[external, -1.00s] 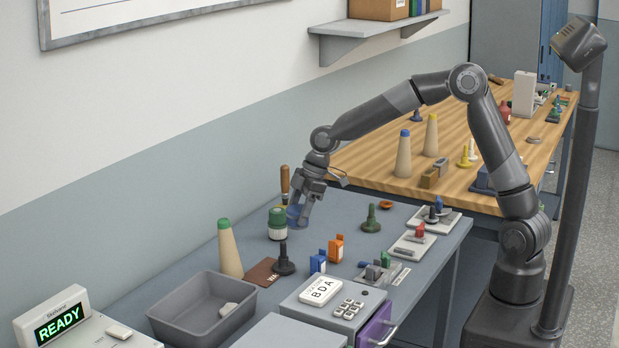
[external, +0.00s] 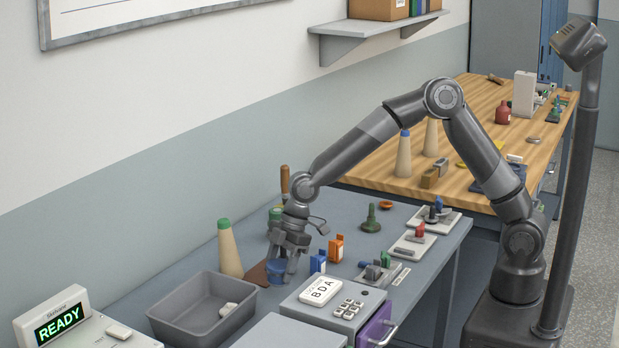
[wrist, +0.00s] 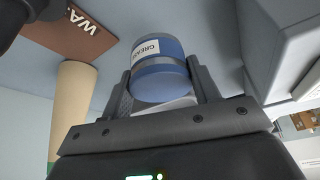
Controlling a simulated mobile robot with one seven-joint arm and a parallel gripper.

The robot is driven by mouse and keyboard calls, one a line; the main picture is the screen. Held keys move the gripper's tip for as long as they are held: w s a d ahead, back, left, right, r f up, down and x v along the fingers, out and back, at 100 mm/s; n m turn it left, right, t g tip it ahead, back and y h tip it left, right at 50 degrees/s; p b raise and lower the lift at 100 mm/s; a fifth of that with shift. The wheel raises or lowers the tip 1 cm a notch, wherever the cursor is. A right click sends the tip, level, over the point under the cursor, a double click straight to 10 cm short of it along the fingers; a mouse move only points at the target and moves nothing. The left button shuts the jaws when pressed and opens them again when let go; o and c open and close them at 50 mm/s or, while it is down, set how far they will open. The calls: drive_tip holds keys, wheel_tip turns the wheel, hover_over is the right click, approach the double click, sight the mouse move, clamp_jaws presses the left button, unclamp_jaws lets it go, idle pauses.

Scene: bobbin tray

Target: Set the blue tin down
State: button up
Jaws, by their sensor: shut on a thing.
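The blue tin (external: 276,272) has a white label reading "GREASE" in the wrist view (wrist: 165,70). My gripper (external: 283,268) points down and is shut on the tin, one finger on each side of it. The tin is low over the grey table, beside the brown mat (external: 257,274). I cannot tell whether its base touches the table. The gripper also shows in the wrist view (wrist: 162,88).
A green-topped cone (external: 230,250) and a grey bin (external: 205,312) stand left of the gripper. A small blue block (external: 318,263) and an orange block (external: 336,248) are close on its right.

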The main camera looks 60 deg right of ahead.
sight(279, 283)
drive_tip(key=shift+a+f, duration=0.35)
drive_tip(key=shift+f, duration=1.85)
drive_tip(key=shift+f, duration=0.1)
drive_tip(key=o, duration=1.1)
drive_tip(key=shift+c, duration=0.2)
